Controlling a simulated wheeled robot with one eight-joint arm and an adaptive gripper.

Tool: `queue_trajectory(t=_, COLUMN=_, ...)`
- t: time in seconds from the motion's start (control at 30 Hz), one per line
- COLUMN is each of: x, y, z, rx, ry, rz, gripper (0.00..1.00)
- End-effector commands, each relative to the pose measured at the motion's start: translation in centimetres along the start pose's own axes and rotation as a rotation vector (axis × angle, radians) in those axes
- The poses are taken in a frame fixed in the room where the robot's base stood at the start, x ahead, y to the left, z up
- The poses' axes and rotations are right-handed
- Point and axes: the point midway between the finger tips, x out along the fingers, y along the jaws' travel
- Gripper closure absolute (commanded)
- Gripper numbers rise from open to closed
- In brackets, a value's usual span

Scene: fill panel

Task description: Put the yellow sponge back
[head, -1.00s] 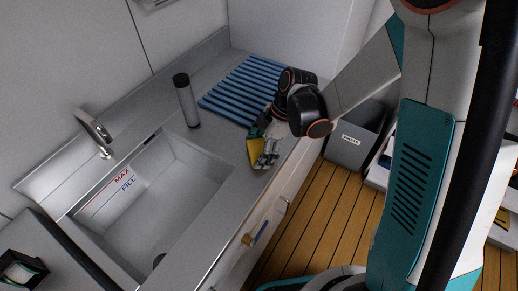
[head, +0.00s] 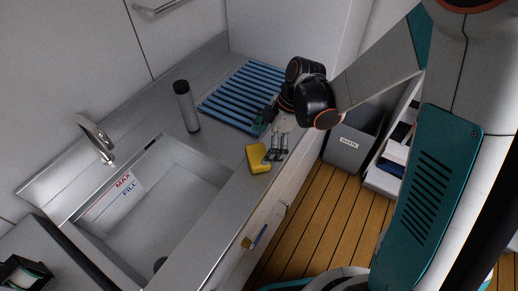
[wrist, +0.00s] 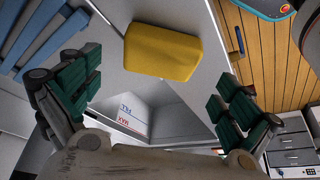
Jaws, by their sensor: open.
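The yellow sponge (head: 258,158) lies flat on the grey counter, between the sink's right end and the counter's front edge. In the wrist view the sponge (wrist: 162,52) shows whole, beyond and between the spread fingers. My gripper (head: 278,148) is just right of the sponge in the head view, apart from it. In the wrist view my gripper (wrist: 155,100) is open and empty, with green pads on both fingers.
A blue slatted rack (head: 243,95) lies behind my gripper. A dark-capped grey cylinder (head: 187,106) stands behind the sink (head: 200,165). A grey waste bin (head: 350,140) stands on the wooden floor. A drawer front with a blue-and-yellow item (head: 254,238) is below the counter.

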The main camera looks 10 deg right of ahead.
Motion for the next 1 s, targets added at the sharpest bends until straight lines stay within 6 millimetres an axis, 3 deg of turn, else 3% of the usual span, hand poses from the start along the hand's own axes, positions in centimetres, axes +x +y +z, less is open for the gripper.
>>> queue_trajectory(t=0.1, x=-2.9, y=0.0, z=-0.1, rx=0.001, ry=0.000, rz=0.000, gripper=0.02)
queue_trajectory(t=0.3, x=-6.0, y=0.0, z=0.0, rx=0.001, ry=0.000, rz=-0.001, gripper=0.02)
queue_trajectory(t=0.67, x=-7.7, y=-0.2, z=-0.1, rx=0.029, ry=-0.008, rz=0.010, gripper=0.02)
queue_trajectory(t=1.0, x=-13.9, y=-3.8, z=-0.2, rx=0.474, ry=-0.088, rz=0.208, gripper=0.02)
